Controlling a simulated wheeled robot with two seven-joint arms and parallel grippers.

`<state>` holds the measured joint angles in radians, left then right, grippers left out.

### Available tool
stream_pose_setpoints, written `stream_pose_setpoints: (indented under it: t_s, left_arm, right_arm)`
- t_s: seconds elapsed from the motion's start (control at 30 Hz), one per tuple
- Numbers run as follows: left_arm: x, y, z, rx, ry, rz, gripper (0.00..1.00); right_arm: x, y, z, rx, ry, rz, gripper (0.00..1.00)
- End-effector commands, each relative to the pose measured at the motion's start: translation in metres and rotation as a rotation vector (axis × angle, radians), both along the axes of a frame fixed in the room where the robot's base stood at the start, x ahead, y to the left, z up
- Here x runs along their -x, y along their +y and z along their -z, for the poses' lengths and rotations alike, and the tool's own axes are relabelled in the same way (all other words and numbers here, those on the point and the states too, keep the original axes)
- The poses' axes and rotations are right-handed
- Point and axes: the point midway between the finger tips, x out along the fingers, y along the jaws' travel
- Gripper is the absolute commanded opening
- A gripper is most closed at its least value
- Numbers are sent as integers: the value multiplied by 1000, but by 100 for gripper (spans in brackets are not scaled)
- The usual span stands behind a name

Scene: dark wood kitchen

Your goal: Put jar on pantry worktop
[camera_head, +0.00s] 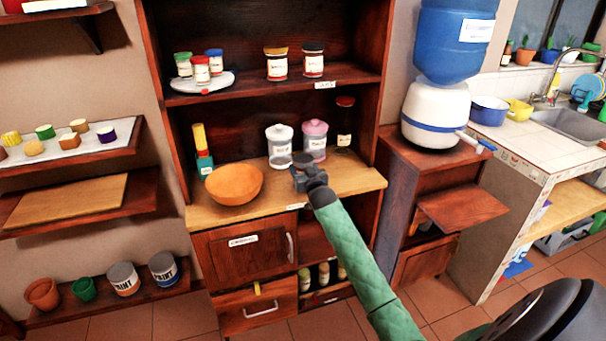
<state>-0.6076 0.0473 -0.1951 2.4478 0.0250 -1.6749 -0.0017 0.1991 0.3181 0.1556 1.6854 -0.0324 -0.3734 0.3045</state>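The pantry worktop (330,185) is a light wood surface in the dark wood cabinet. A white-lidded jar (280,150) and a pink-lidded jar (314,143) stand upright on it, with a tall dark jar with a red lid (345,125) behind to the right. A yellow-lidded jar (276,66) and a dark-lidded jar (313,63) stand on the shelf above. My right gripper (300,172), on the green-sleeved arm, is over the worktop just in front of the white-lidded jar. Its fingers are too small to read, and contact is unclear. My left gripper is out of view.
An orange bowl (233,186) and a yellow-topped bottle (202,150) occupy the worktop's left. Its right front looks clear. Small jars stand on a white round tray (203,84) on the shelf above. A water dispenser (434,115) stands right of the cabinet.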

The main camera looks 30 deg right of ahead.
Motion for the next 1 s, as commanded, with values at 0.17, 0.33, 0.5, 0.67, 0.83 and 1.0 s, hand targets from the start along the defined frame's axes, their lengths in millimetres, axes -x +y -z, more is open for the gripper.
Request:
stream_pose_setpoints:
  t_s: [0.17,0.33,0.5,0.67,0.83,1.0]
  left_arm:
    - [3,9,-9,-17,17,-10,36]
    - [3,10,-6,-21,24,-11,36]
    - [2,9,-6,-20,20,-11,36]
    - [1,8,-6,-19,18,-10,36]
    - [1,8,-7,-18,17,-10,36]
    - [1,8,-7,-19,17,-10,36]
  right_arm:
    - [0,0,20,-2,0,-1,25]
    - [0,0,24,-1,-1,-1,25]
    - [0,0,25,-1,-1,-1,25]
    - [0,0,27,-1,1,-1,82]
    - [0,0,27,-1,1,-1,82]
    - [1,0,24,-1,0,-1,82]
